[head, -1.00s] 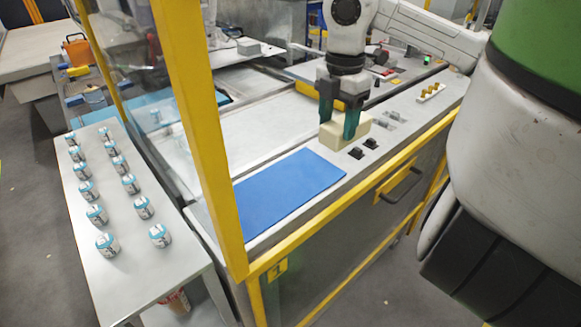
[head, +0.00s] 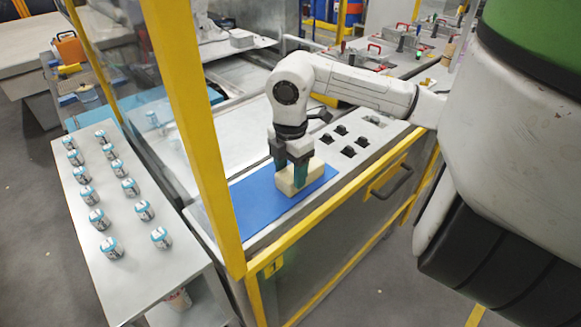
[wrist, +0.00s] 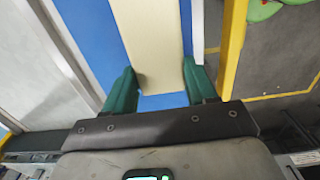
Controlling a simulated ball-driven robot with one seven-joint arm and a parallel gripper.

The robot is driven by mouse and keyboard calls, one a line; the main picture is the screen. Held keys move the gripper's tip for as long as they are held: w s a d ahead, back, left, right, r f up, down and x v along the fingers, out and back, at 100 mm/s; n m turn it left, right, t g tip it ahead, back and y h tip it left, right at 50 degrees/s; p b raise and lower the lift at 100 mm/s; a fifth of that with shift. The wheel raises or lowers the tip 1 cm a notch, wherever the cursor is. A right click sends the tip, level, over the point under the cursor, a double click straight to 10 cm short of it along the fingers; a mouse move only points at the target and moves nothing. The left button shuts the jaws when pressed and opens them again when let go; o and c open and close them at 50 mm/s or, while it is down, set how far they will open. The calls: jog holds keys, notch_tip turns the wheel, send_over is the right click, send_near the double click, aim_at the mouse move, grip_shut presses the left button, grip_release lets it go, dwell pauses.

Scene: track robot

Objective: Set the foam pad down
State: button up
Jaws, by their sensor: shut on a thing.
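The foam pad, a cream rectangular block (head: 314,173), is between the dark green fingers of my gripper (head: 290,173). My gripper points down and is shut on it. The pad is over the right part of a flat blue mat (head: 254,205), on the bench top. I cannot tell whether its underside touches the mat or is slightly above it. In the wrist view the pad (wrist: 152,38) runs lengthwise between the fingers, with the blue mat (wrist: 90,28) showing on both sides. The fingers hide part of the pad in the head view.
Black sockets (head: 355,142) sit on the bench right of the mat. A yellow post (head: 200,130) stands at the left corner and a yellow rail (head: 330,208) runs along the front. A side table (head: 135,240) at left holds several blue-lidded jars. The mat's left part is clear.

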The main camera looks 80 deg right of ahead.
aim_at(291, 174)
jog(key=shift+f, duration=0.2)
jog(key=o, duration=1)
jog(key=shift+r, duration=0.1)
jog(key=shift+o, duration=0.2)
jog(key=shift+r, duration=0.1)
notch_tip(291, 174, up, 12)
jog(key=b, duration=0.1)
jog(key=shift+b, duration=0.35)
